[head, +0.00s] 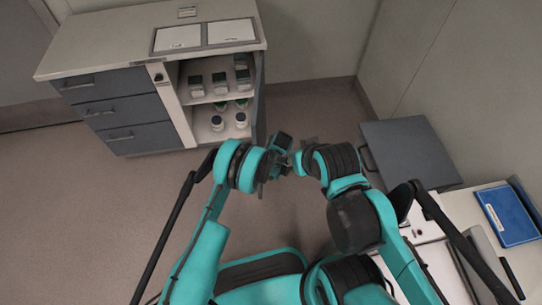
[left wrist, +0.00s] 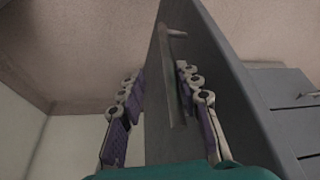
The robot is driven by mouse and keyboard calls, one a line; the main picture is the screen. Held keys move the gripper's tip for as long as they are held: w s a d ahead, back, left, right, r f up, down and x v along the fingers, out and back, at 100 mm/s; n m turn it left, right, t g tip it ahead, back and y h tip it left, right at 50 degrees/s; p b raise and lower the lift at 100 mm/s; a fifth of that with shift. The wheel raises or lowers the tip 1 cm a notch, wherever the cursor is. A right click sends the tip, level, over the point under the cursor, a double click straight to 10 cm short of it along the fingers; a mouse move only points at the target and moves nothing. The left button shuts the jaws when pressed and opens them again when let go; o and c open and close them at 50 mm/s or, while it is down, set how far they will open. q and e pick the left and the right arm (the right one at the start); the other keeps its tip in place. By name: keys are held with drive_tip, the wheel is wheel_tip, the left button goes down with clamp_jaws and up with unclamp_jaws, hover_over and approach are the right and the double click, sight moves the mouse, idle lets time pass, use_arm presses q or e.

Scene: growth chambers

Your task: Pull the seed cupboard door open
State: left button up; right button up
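The seed cupboard is the open right part of the cabinet (head: 177,107) at the back left. Its shelves with jars are in plain view. The door stands swung out at the cabinet's right side, nearly edge-on in the head view. In the left wrist view the grey door panel (left wrist: 165,130) with its bar handle (left wrist: 178,34) stands between my left gripper's fingers (left wrist: 160,95). The fingers are spread, one on each side; contact is not clear. In the head view my left gripper (head: 282,143) is right of the cabinet. My right gripper (head: 298,165) is close beside it, mostly hidden by its arm.
Three drawers (head: 109,112) fill the cabinet's left part; white trays (head: 178,38) lie on top. A grey panel with a handle (head: 405,150) stands at the right, near a worktop with a blue folder (head: 508,215). Floor in front of the drawers is free.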

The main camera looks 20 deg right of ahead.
idle(0.3)
use_arm(q)
drive_tip(key=v, duration=0.7)
drive_tip(key=shift+r, duration=0.25)
drive_tip(key=shift+s, duration=0.1)
